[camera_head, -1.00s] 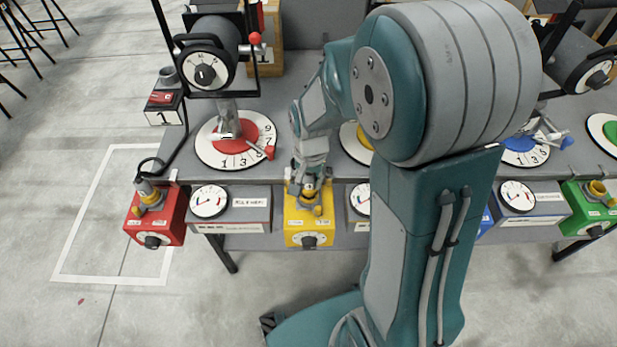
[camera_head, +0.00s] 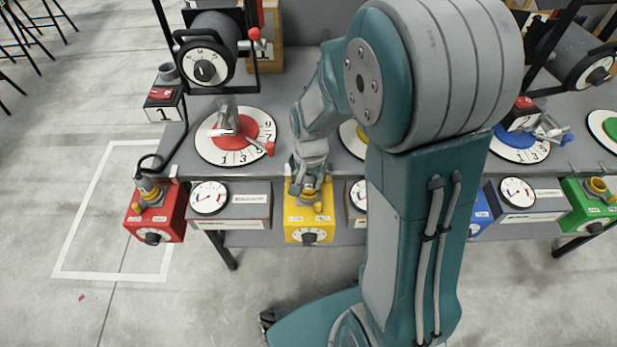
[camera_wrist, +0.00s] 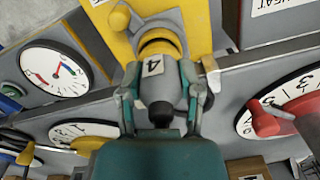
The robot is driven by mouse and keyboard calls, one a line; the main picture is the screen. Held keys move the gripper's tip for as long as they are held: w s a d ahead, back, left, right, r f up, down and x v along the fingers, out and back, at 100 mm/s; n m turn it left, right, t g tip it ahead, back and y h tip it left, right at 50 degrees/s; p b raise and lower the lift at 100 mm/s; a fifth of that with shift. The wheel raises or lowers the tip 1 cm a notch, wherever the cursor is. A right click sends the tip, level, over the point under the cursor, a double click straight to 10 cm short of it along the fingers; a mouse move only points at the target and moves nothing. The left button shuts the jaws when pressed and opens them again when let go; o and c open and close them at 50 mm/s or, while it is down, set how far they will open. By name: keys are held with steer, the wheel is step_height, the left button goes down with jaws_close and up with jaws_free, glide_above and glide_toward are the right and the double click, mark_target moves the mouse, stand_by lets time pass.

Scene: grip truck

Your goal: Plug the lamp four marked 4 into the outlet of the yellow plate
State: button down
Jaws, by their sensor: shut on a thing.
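The grey plug marked 4 (camera_wrist: 152,70) is between my gripper's fingers (camera_wrist: 163,92) in the wrist view. My gripper is shut on it. The plug's far end is at the ringed outlet (camera_wrist: 158,38) of the yellow plate (camera_wrist: 108,32), in line with it; how deep it sits is hidden. In the head view my gripper (camera_head: 303,186) is at the upper part of the yellow plate (camera_head: 308,226), which has a dial on its front. The gripper covers most of the outlet there.
A red box (camera_head: 150,222) with a plug in it stands at the left. Gauge boxes (camera_head: 240,202) flank the yellow plate. A green box (camera_head: 596,205) with an outlet is at the far right. The grey table (camera_head: 300,120) holds numbered discs.

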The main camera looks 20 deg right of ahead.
steer(key=shift+f, duration=0.35)
steer(key=shift+c, duration=1)
jaws_free()
steer(key=shift+o, duration=1)
steer(key=shift+r, duration=2.5)
